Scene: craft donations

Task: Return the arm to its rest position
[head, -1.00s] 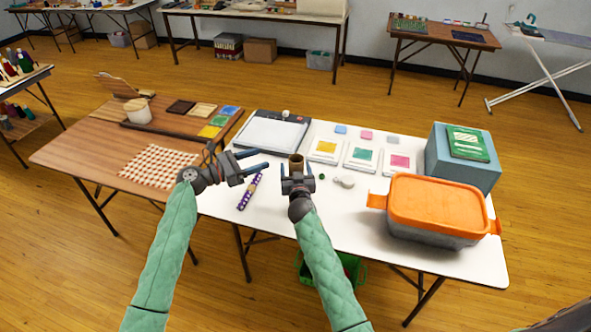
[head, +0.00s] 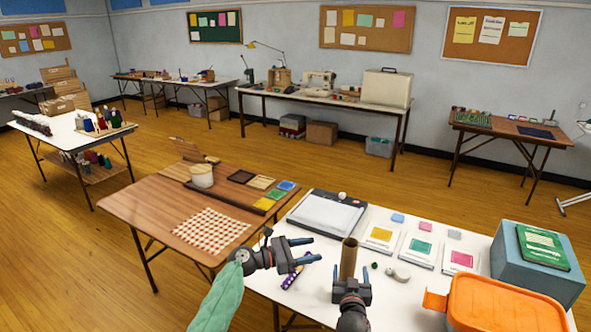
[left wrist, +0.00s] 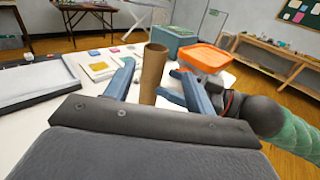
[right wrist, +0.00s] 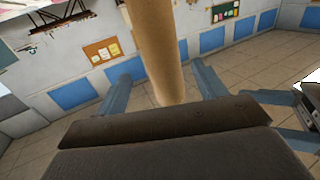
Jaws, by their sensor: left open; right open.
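My left gripper (head: 308,254) is open and empty above the near left part of the white table (head: 262,283). A purple patterned strip (head: 288,283) lies partly hidden below it. My right gripper (head: 351,284) is open, lower and further right. In the right wrist view the tube (right wrist: 156,50) shows between the spread fingers, with gaps on both sides. The left wrist view shows the tube (left wrist: 154,73) beyond the left gripper's open fingers.
An orange-lidded tub (head: 500,303) and a blue box (head: 540,262) with a green packet (head: 542,245) stand at the right. A paper trimmer (head: 325,214) and colored cards (head: 420,247) lie behind the grippers. A brown table (head: 150,212) adjoins at the left.

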